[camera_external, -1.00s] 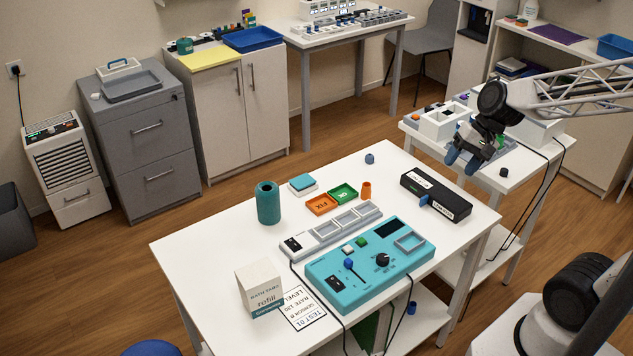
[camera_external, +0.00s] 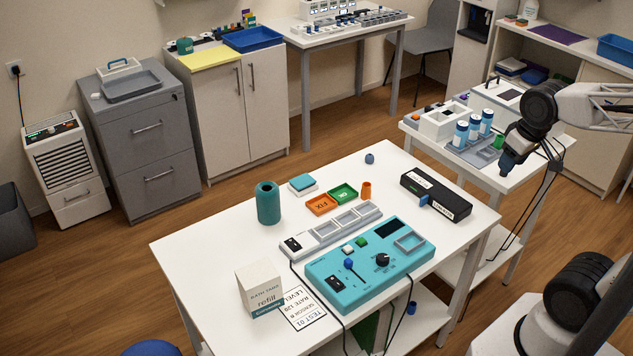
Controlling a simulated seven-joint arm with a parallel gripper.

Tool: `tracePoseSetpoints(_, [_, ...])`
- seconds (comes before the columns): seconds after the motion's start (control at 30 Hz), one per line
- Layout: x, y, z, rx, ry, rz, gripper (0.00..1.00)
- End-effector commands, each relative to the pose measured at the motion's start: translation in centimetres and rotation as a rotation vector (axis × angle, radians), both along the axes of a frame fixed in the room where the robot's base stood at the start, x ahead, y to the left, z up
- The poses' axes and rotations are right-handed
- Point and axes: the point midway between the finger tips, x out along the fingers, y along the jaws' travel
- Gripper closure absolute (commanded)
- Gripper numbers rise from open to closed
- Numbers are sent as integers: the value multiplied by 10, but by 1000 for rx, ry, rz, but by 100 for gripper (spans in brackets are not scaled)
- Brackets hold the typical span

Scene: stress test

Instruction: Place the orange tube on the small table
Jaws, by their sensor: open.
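The orange tube (camera_external: 366,189) is a small upright cylinder on the large white table, just right of the green tray. The small white table (camera_external: 485,172) stands behind and right of the large table. My gripper (camera_external: 506,170) is open and points down over the right front part of the small table. It appears empty and is well apart from the orange tube. I cannot tell its exact height above the tabletop.
Blue-and-white bottles (camera_external: 461,134) stand in a grey rack on the small table, near a green cup (camera_external: 498,142). A black box (camera_external: 436,197), orange tray (camera_external: 321,204), green tray (camera_external: 343,193) and blue-grey cap (camera_external: 370,158) surround the tube. A turquoise console (camera_external: 370,264) lies in front.

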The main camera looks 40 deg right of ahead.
Motion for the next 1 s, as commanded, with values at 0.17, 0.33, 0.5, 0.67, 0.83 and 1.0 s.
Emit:
tracePoseSetpoints(0.17, [0,0,0,0,0,-1,61])
tracePoseSetpoints(0.33, [1,0,0,1,0,0,61])
tracePoseSetpoints(0.5, [13,2,-1,6,-2,16,61])
tracePoseSetpoints(0.67, [40,8,-6,19,-8,54,61])
tracePoseSetpoints(0.83, [87,18,-17,37,-23,113,61])
tracePoseSetpoints(1.0, [138,29,-36,54,-43,173,61])
